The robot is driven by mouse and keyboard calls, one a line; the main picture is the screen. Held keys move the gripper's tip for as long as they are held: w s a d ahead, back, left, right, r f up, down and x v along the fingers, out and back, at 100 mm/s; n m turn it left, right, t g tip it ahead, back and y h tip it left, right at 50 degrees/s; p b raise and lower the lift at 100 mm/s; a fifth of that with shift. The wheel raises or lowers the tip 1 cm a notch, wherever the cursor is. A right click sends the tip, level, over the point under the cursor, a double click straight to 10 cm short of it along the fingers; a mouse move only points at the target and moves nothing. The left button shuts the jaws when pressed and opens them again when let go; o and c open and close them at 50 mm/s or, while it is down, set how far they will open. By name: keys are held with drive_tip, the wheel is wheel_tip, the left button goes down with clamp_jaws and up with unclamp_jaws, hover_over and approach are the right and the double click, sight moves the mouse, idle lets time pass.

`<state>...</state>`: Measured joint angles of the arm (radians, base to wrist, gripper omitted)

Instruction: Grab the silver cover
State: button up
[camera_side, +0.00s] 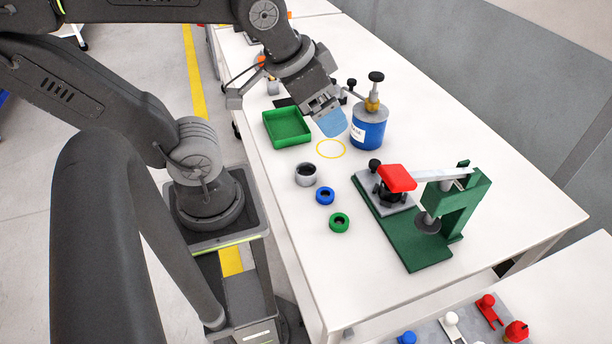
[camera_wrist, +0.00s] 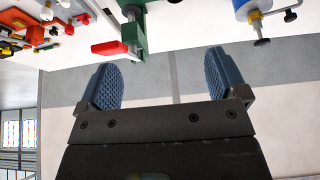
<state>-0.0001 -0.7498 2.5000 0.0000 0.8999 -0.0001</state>
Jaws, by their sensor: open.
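A short silver-grey cylinder with a dark opening (camera_side: 305,175), which looks like the silver cover, stands on the white table in the side view. It is left of the blue ring and below the yellow circle marking. My gripper (camera_side: 331,124) is above the table near that yellow circle, up and right of the silver piece and apart from it. In the wrist view my gripper (camera_wrist: 164,75) shows two blue textured fingers spread wide with nothing between them. The silver piece cannot be made out in the wrist view.
A blue ring (camera_side: 325,196) and a green ring (camera_side: 339,222) stand near the silver piece. A green tray (camera_side: 287,128) lies behind it. A blue canister (camera_side: 369,130) stands right of my gripper. A green press (camera_side: 417,240) with a red block occupies the right front.

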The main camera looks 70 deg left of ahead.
drive_tip(key=w+a+f+n+g+y, duration=0.1)
drive_tip(key=w+a+f+n+g, duration=0.2)
drive_tip(key=w+a+f+n, duration=0.4)
drive_tip(key=n+g+h, duration=0.1)
drive_tip(key=n+g, duration=0.2)
drive_tip(key=n, duration=0.4)
hover_over(306, 171)
drive_tip(key=d, duration=0.2)
wheel_tip(306, 171, down, 13)
drive_tip(key=f, duration=1.3)
drive_tip(key=shift+s+f, duration=0.3)
drive_tip(key=shift+s, duration=0.05)
drive_tip(key=c, duration=1.1)
drive_tip(key=shift+r, duration=0.15)
